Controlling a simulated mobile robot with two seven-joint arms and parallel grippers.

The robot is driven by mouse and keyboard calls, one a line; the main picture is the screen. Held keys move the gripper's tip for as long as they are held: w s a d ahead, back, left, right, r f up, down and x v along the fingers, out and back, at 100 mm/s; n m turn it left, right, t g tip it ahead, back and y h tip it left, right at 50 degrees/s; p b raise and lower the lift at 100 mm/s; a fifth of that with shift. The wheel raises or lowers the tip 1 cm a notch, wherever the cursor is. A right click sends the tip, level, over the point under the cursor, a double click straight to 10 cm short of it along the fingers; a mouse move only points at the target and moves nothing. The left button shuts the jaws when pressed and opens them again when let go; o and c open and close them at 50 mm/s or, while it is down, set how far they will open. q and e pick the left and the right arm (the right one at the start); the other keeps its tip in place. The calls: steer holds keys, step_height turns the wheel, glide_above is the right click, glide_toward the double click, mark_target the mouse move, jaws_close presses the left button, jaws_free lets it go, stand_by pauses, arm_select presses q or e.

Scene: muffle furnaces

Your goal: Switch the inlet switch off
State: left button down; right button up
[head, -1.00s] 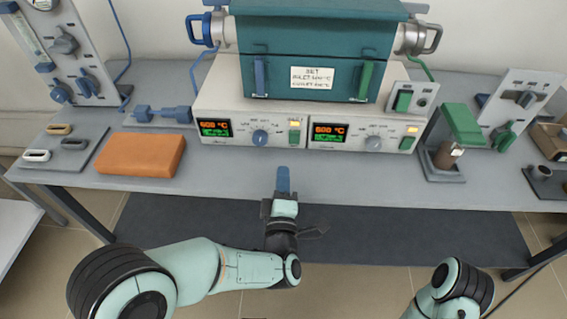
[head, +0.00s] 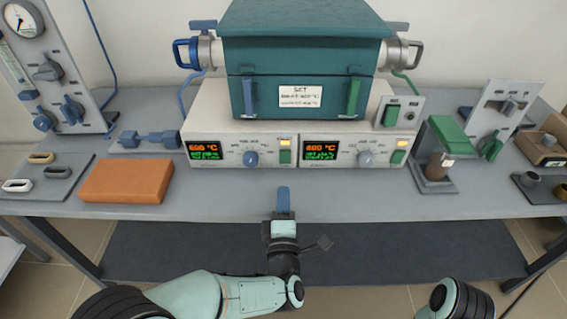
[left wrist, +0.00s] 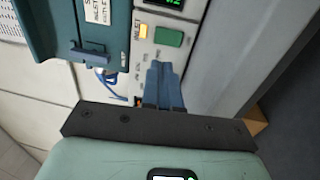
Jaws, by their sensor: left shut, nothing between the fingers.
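The inlet switch (head: 285,157) is a green rocker at the right end of the left furnace controller, with a lit yellow lamp (head: 285,142) above it. In the left wrist view the green switch (left wrist: 168,37) lies beside a lit lamp (left wrist: 143,31) and an "INLET" label (left wrist: 137,30). My left gripper (head: 283,190) has blue fingers, shut and empty. It is over the bench's front part, below and in front of the switch, apart from it in the head view. Its fingers also show in the left wrist view (left wrist: 162,85). My right gripper is out of view.
The right controller has a similar green switch (head: 398,157) and lit display. The teal furnace (head: 300,60) stands above. An orange block (head: 127,181) lies left and a green-topped device (head: 438,155) stands right. The bench front between them is clear.

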mark_target(283, 155)
arm_select(q)
steer(key=w, duration=0.3)
steer(key=w+r, duration=0.1)
steer(key=w, duration=0.2)
steer(key=w+p, duration=0.1)
steer(key=w, duration=0.3)
steer(key=shift+r, duration=0.15)
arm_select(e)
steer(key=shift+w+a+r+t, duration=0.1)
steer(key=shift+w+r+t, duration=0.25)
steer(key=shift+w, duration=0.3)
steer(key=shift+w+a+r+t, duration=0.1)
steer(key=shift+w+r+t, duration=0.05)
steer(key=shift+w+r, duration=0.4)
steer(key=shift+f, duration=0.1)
